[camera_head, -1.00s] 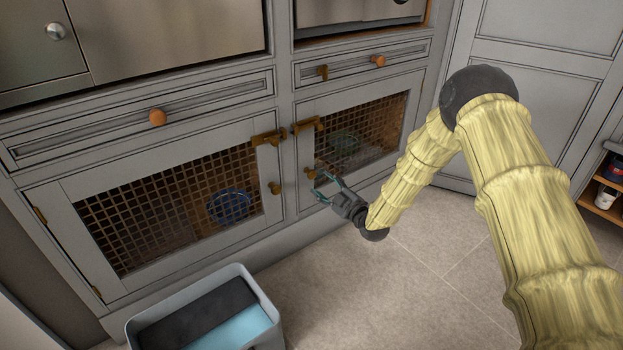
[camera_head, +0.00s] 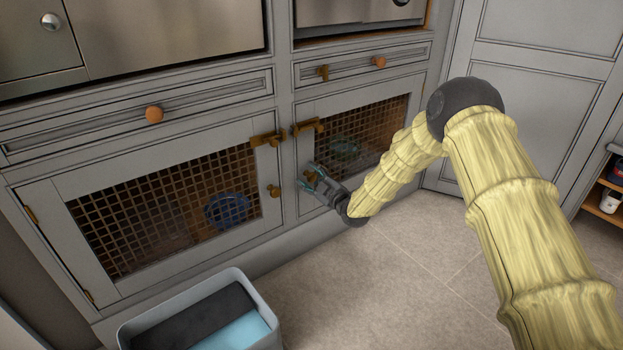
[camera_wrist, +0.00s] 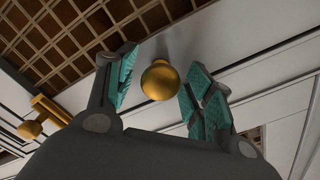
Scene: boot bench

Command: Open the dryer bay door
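Two grey cabinet doors with brass mesh stand side by side: a left mesh door (camera_head: 262,158) and a right mesh door (camera_head: 388,155). No label shows which is the dryer bay door. My gripper (camera_head: 312,177) is open at the lower left of the right door, by its small brass knob. In the wrist view, the round brass knob (camera_wrist: 161,80) sits between the spread teal fingertips of my gripper (camera_wrist: 158,72), with gaps on both sides. Brass latches (camera_head: 308,126) (camera_head: 268,138) are at the doors' upper meeting edges. Both doors look shut.
A grey bin (camera_head: 180,313) with dark and light-blue contents stands on the floor at the lower left. A blue bowl (camera_head: 227,209) shows behind the left mesh. Drawers with orange knobs (camera_head: 154,114) run above. The floor (camera_head: 410,260) below my arm is clear.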

